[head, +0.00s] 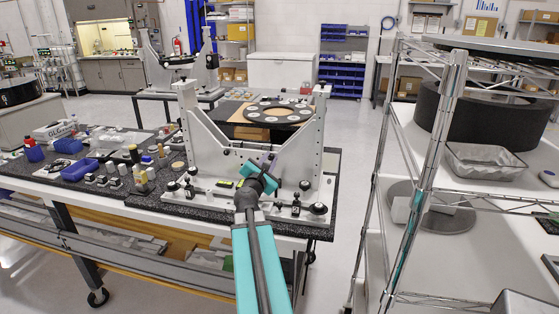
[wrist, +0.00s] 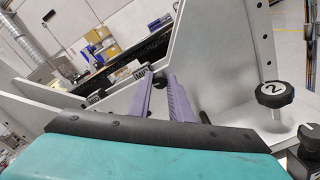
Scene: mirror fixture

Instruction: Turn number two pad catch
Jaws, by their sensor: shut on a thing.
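The mirror fixture (head: 215,150) is a pale grey frame with two upright side plates on a dark table. My gripper (wrist: 161,78) reaches into it, its two purple-grey fingers closed on a small black piece (wrist: 160,72), which looks like the pad catch. The fingers hide much of this piece, so its turn angle is unclear. A black knob marked 2 (wrist: 275,93) stands on a threaded stud to the right, apart from the fingers. In the head view my gripper's teal body (head: 259,179) is at the fixture's front middle, and its fingertips are hidden.
Small labelled blocks sit left of the fingers in the wrist view (wrist: 95,97). A round dark disc with pale pads (head: 275,112) lies behind the fixture. Bottles and a blue bin (head: 80,170) crowd the table's left. A wire shelf rack (head: 440,150) stands right, across open floor.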

